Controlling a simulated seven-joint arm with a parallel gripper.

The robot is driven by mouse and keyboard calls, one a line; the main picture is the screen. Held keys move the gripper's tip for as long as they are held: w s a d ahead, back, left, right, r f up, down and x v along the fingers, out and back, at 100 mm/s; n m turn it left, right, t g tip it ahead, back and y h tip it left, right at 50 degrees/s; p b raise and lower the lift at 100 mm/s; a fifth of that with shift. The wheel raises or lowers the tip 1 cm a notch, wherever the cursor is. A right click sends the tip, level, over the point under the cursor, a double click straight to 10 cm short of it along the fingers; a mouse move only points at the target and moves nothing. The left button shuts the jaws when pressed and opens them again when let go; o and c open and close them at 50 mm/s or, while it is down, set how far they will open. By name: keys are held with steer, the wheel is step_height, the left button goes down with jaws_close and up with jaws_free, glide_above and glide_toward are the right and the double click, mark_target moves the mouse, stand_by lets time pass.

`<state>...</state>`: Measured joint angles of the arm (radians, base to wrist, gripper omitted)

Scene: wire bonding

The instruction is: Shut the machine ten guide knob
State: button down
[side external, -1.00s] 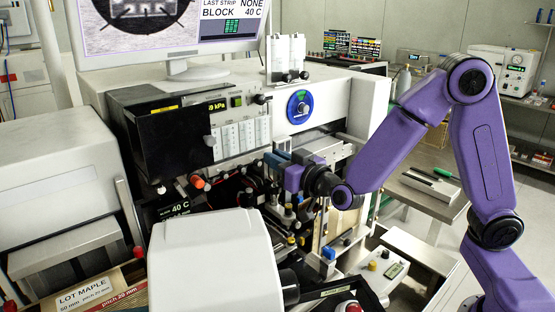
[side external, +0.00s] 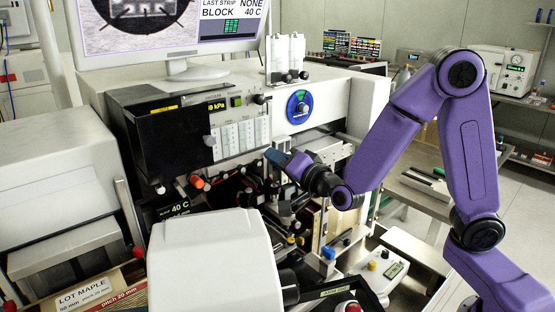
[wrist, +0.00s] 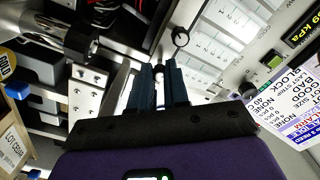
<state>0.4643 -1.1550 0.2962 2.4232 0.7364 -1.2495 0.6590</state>
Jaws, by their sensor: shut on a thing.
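My gripper (side external: 273,156) is at the front of the machine, below the panel of white gauges, with its blue fingers pointing left and slightly up. In the wrist view my gripper (wrist: 159,69) has its two blue fingers close together on a small pale and dark cylindrical piece (wrist: 160,84). This looks like a knob, but no label on it is readable. In the side external view the fingers hide the held piece. Whether this is the machine ten guide knob cannot be told.
A round dark-rimmed knob (wrist: 180,37) is just ahead of the fingertips on the panel. The gauge panel (side external: 240,140) and blue dial (side external: 299,107) are above my gripper. Crowded fixtures lie below. A white housing (side external: 214,262) stands in front.

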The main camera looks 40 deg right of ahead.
steer(key=m, duration=0.4)
steer(key=shift+m, duration=1.7)
steer(key=c, duration=1.1)
jaws_free()
steer(key=shift+s, duration=0.1)
steer(key=s, duration=1.7)
steer(key=shift+s, duration=0.15)
